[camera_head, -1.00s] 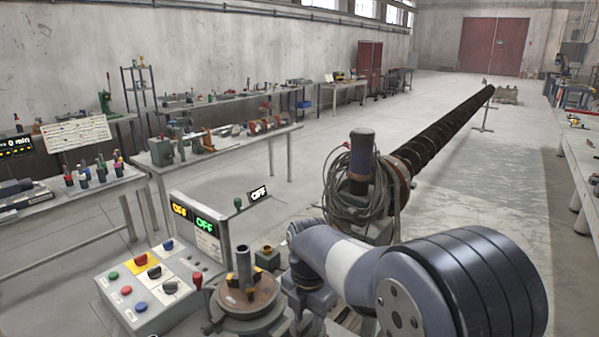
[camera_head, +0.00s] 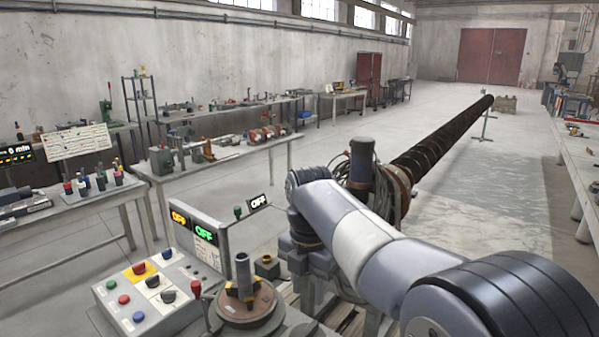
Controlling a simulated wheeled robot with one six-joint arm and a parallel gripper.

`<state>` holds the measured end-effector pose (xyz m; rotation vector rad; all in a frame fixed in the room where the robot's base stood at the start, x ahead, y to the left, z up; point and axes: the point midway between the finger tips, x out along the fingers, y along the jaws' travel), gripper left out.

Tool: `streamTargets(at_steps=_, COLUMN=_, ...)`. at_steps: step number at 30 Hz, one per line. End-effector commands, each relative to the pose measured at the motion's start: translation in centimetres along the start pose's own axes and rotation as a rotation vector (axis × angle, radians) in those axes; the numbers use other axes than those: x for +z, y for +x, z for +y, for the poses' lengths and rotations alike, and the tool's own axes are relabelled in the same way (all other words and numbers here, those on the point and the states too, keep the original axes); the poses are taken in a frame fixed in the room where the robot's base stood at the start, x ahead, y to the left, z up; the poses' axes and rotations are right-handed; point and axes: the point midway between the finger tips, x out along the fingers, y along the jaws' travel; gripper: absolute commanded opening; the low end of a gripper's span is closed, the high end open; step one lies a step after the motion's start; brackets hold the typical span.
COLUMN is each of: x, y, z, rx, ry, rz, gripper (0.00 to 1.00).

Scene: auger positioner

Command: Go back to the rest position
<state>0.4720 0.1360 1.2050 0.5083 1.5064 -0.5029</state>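My arm reaches in from the lower right, with its elbow end near the middle of the view. My gripper is not clearly visible; its fingers do not show. The control box (camera_head: 150,297) stands at the lower left with red, green, blue and black knobs and buttons. Its upright panel (camera_head: 205,238) has displays reading OFF. Right of it, a round brown turntable (camera_head: 250,308) carries a grey upright cylinder (camera_head: 243,272). The long dark auger (camera_head: 445,142) runs back to the right, with its near end by a motor (camera_head: 362,160) and coiled cable, partly hidden by my arm.
A workbench (camera_head: 225,156) with vises and tools stands behind at left. A nearer table (camera_head: 75,208) holds several coloured-top tools. Another bench (camera_head: 585,155) runs along the right. The floor between the auger and right bench is clear.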

Motion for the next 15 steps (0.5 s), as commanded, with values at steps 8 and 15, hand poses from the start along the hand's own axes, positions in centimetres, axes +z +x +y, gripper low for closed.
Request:
streamTargets(at_steps=8, x=-0.1, y=6.2, z=-0.2, rx=-0.009, ry=0.001, rz=0.006, gripper=0.36)
streamTargets(at_steps=15, x=-0.1, y=11.1, z=-0.2, rx=-0.009, ry=0.001, rz=0.007, gripper=0.36)
